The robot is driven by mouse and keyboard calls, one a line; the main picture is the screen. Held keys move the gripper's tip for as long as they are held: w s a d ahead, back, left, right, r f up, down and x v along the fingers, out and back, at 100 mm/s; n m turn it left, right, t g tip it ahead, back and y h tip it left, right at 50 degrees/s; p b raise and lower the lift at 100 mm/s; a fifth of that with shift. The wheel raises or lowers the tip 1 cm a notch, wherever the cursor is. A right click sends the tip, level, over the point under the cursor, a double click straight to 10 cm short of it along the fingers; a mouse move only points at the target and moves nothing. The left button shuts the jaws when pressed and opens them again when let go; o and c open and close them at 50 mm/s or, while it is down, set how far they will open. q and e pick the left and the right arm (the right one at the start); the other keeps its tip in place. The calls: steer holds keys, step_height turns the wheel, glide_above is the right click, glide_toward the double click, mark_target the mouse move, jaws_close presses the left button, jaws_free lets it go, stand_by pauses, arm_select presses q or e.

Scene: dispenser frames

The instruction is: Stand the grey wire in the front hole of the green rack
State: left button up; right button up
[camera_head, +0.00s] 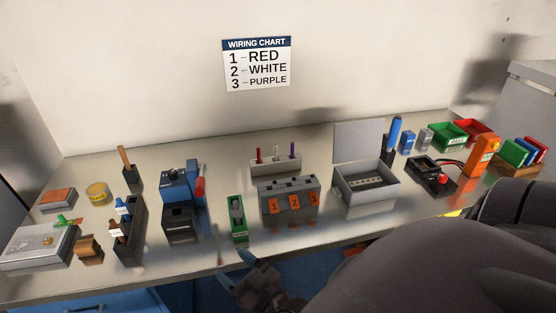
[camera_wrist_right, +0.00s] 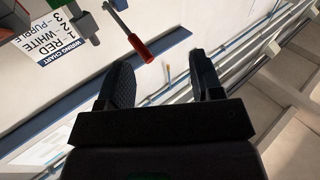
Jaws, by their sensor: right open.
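The small green rack (camera_head: 239,234) stands near the front edge of the table in the head view, with a grey part on it. I cannot make out its holes. I cannot identify the grey wire for sure in either view. My right gripper (camera_head: 236,268) is low at the table's front edge, just below the green rack and apart from it. In the right wrist view its two fingers (camera_wrist_right: 162,82) are spread. A tiny thin tan thing (camera_wrist_right: 168,70) shows in the gap beyond them, too small to name. My left gripper is out of view.
An orange-numbered grey block (camera_head: 289,190) stands right of the rack, with a holder of red, white and purple wires (camera_head: 276,166) behind it. A blue device (camera_head: 176,186) with a red handle stands left. An open grey box (camera_head: 365,197) is farther right. My arm covers the front right.

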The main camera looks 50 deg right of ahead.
steer(key=s+d+f+g, duration=0.3)
steer(key=f, duration=0.3)
steer(key=s+d+f+g+h, duration=0.1)
steer(key=s+d+f+g, duration=0.2)
steer(key=f, duration=0.3)
steer(key=shift+s+m+g+h, duration=0.3)
steer(key=shift+s+g, duration=0.35)
steer(key=shift+g, duration=0.05)
steer(key=shift+f, duration=0.1)
